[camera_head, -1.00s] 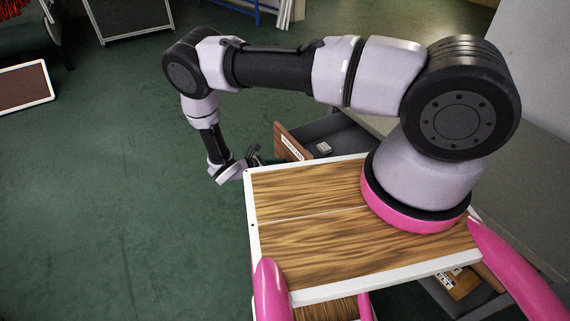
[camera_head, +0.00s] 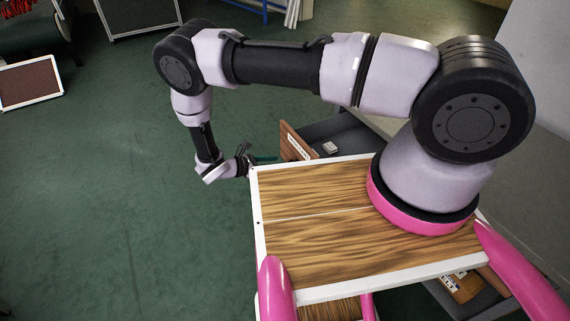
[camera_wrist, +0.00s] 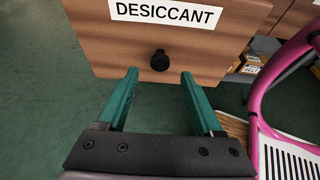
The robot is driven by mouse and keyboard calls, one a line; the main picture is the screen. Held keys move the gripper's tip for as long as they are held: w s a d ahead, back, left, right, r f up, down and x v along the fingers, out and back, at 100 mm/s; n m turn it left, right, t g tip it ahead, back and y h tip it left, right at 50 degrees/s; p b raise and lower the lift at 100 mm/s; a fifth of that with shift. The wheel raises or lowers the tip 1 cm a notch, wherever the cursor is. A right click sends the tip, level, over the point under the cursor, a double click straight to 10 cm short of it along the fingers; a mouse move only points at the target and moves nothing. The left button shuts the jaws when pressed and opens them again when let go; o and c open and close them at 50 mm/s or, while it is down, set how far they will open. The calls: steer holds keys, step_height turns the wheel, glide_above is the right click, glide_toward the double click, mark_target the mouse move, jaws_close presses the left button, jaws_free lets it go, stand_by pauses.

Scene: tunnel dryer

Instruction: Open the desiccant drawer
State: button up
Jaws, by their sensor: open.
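The desiccant drawer has a brown wooden front (camera_wrist: 185,40) with a white "DESICCANT" label and a round black knob (camera_wrist: 160,60). In the head view its front (camera_head: 295,143) stands out from the grey drawer body (camera_head: 345,127), so the drawer is open. A small pale object (camera_head: 330,148) lies inside. My gripper (camera_wrist: 160,76) has its two green fingers apart. The knob shows just beyond and between the fingertips, with nothing held. In the head view my gripper (camera_head: 262,160) is left of the drawer front, partly hidden by the wrist.
Another grey drawer (camera_head: 470,292) with labelled boxes shows at the lower right, beside my base. A grey wall or cabinet (camera_head: 530,130) stands to the right. The green floor (camera_head: 90,200) on the left is clear. A brown framed panel (camera_head: 30,83) lies at the far left.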

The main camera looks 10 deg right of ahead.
steer(key=v, duration=0.5)
stand_by(0.3)
steer(key=w+d+r+m+g+y, duration=0.25)
steer(key=r+m, duration=0.25)
steer(key=r, duration=0.8)
steer(key=w+d+r+m+g+y, duration=0.1)
steer(key=d+r+m+y, duration=0.25)
steer(key=r, duration=0.85)
steer(key=w+d+r+m+g+y, duration=0.2)
steer(key=r+m, duration=0.3)
steer(key=r, duration=0.8)
steer(key=s+d+r+m+t+y, duration=0.1)
steer(key=s+d+r+m+y, duration=0.2)
steer(key=r, duration=0.4)
steer(key=s+d+r+m+t+y, duration=0.1)
steer(key=s+d+r+m+y, duration=0.15)
steer(key=s+d+r, duration=0.35)
steer(key=s+d+r+m+t+y, duration=0.1)
steer(key=s+d+r+m+t, duration=0.3)
steer(key=s+r, duration=0.5)
steer(key=s+m+t, duration=0.1)
steer(key=m+t, duration=0.1)
steer(key=m, duration=0.1)
steer(key=shift+r, duration=0.3)
